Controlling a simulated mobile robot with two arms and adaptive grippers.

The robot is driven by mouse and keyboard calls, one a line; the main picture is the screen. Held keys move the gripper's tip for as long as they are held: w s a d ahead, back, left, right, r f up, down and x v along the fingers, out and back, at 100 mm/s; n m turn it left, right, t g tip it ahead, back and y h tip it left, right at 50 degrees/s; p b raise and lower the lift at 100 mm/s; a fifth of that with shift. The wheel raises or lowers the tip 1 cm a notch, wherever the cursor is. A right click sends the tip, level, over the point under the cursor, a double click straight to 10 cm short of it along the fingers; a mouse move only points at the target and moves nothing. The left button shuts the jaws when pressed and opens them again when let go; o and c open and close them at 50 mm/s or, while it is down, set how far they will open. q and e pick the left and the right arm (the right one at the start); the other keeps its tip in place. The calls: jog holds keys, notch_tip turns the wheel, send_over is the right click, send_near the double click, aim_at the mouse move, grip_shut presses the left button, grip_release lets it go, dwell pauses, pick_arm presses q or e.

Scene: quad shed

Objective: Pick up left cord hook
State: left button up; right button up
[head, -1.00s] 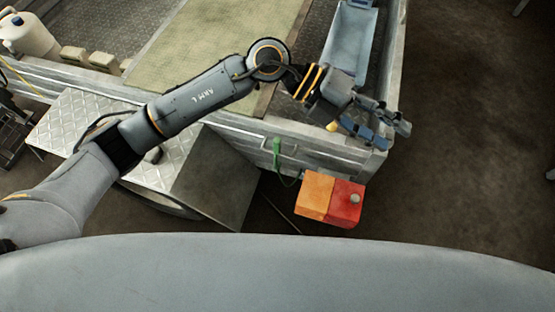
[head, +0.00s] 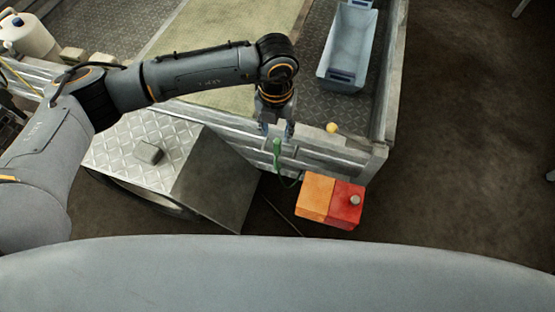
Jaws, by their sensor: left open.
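The green cord hook (head: 277,149) hangs upright on the side wall of the metal bed, with a dark green cord running down from it. My left gripper (head: 276,134) is right above the hook, pointing down, with its fingers apart. The hook's top shows between or just in front of the fingertips; I cannot tell whether they touch it. My right gripper is not in view.
An orange and red box (head: 330,200) with a grey knob sits below the hook. The metal bed (head: 345,151) holds a blue-grey bin (head: 347,48) and a small yellow ball (head: 331,127). A grey block (head: 149,153) lies on the tread-plate fender. Dark floor is open at right.

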aim_at(277, 141)
pick_arm(q)
notch_tip(277, 141, down, 6)
jog(key=shift+d+r+p, duration=0.15)
jog(key=shift+p, duration=0.3)
jog(key=shift+c, duration=0.5)
grip_shut()
